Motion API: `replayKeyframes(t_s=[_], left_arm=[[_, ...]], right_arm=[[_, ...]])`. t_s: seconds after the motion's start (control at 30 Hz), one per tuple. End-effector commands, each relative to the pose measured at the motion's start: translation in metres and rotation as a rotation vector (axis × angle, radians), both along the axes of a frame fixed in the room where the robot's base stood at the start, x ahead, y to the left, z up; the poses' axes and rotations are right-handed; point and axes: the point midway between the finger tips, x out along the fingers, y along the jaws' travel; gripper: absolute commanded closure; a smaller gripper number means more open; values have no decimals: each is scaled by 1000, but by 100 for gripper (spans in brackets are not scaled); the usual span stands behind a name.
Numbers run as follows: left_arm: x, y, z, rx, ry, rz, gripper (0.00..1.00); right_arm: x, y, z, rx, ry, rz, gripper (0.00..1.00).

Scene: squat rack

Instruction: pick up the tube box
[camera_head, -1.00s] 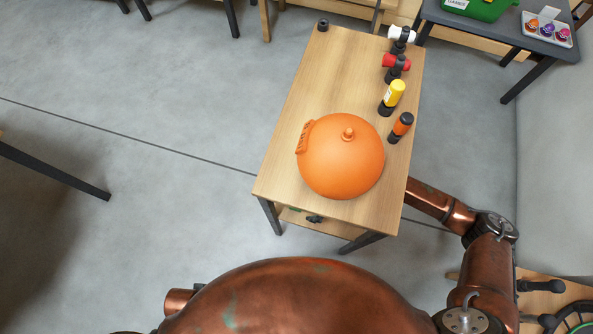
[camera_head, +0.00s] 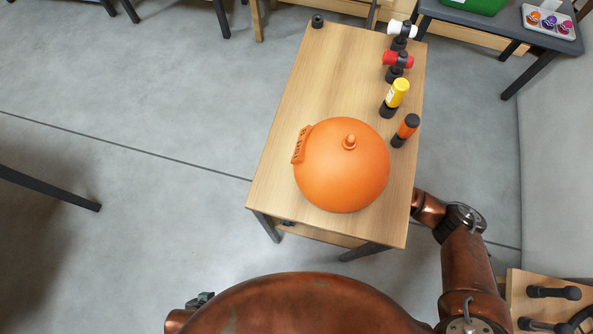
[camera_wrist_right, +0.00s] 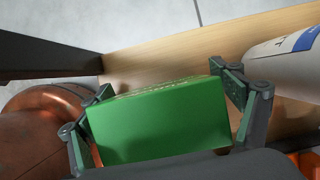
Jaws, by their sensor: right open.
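The tube box, a green box (camera_wrist_right: 160,125) with a row of pale marks along its top edge, fills the middle of the right wrist view. It is on or just above a wooden shelf (camera_wrist_right: 195,50). My right gripper (camera_wrist_right: 164,85) is open, with one dark finger on each side of the box. The right finger is very near its side; I cannot tell whether either finger touches. In the head view my right forearm passes under the wooden tabletop (camera_head: 335,85), which hides the gripper and the box. My left gripper is not in view.
A big orange ball-shaped thing (camera_head: 342,165) rests on the tabletop. An orange-black cylinder (camera_head: 405,130), a yellow one (camera_head: 396,94) and red and white items line its right edge. A white cylinder (camera_wrist_right: 285,65) is close right of my right gripper.

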Motion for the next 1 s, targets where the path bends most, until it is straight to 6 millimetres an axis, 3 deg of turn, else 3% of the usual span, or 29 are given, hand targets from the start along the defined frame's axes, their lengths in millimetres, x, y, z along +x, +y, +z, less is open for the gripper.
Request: replayKeyframes(t_s=[0.23, 0.83, 1.0], left_arm=[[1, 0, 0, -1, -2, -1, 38], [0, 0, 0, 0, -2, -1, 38], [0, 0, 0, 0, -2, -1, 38]], right_arm=[[0, 0, 1, 1, -2, 1, 16], [0, 0, 0, 0, -1, 0, 57], [0, 0, 1, 1, -2, 1, 57]])
